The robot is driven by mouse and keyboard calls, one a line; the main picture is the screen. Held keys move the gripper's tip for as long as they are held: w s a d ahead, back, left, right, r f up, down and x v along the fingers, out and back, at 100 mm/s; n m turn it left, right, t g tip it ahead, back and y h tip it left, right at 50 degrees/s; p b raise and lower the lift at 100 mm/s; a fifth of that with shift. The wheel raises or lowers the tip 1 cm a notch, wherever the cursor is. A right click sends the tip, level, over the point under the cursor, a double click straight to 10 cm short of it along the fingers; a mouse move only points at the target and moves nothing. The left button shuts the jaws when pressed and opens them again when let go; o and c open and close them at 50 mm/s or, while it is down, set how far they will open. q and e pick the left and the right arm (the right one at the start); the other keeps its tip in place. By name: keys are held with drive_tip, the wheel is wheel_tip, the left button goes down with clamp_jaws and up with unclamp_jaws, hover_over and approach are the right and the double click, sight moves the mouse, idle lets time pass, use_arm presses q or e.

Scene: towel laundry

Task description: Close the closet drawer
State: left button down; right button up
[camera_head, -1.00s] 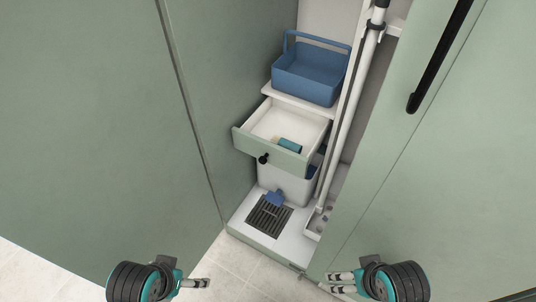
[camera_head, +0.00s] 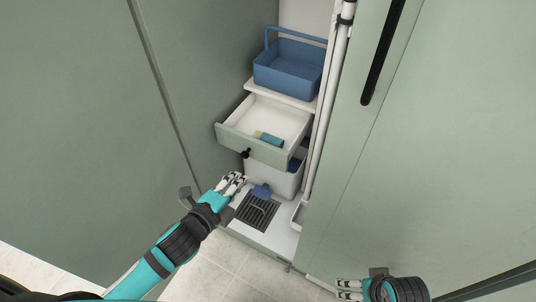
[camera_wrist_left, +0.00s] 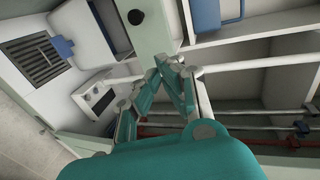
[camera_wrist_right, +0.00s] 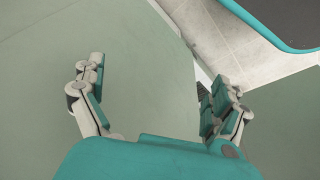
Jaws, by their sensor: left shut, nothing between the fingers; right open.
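The closet drawer (camera_head: 272,118) is pulled out of the closet, with a sage-green front (camera_head: 254,147) and a dark round knob (camera_head: 245,154). A teal and cream item lies inside it. The knob also shows in the left wrist view (camera_wrist_left: 135,17). My left gripper (camera_head: 236,177) is shut and empty, just below and in front of the drawer front, apart from it as far as I can tell. In the left wrist view its fingertips (camera_wrist_left: 170,65) come together. My right gripper (camera_head: 342,290) is open and empty at the bottom right, before the closet door; its spread fingers show in the right wrist view (camera_wrist_right: 150,85).
A blue basket (camera_head: 288,68) stands on the shelf above the drawer. A white bin (camera_head: 285,180) and a dark floor grate (camera_head: 256,212) are below. A white pole (camera_head: 328,90) stands at the right. Green door panels (camera_head: 400,190) flank the opening.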

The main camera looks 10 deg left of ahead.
use_arm(q)
drive_tip(key=b, duration=0.2)
approach(267, 150)
drive_tip(key=w+f, duration=0.2)
drive_tip(key=w+d, duration=0.1)
drive_tip(key=w, duration=0.2)
drive_tip(key=shift+w+d, duration=0.1)
drive_tip(key=shift+d, duration=0.3)
drive_tip(key=shift+w+d+b, duration=0.25)
drive_tip(key=shift+w+b, duration=0.05)
drive_tip(key=shift+w, duration=0.3)
use_arm(e)
drive_tip(key=shift+v, duration=2)
drive_tip(key=shift+s, duration=0.1)
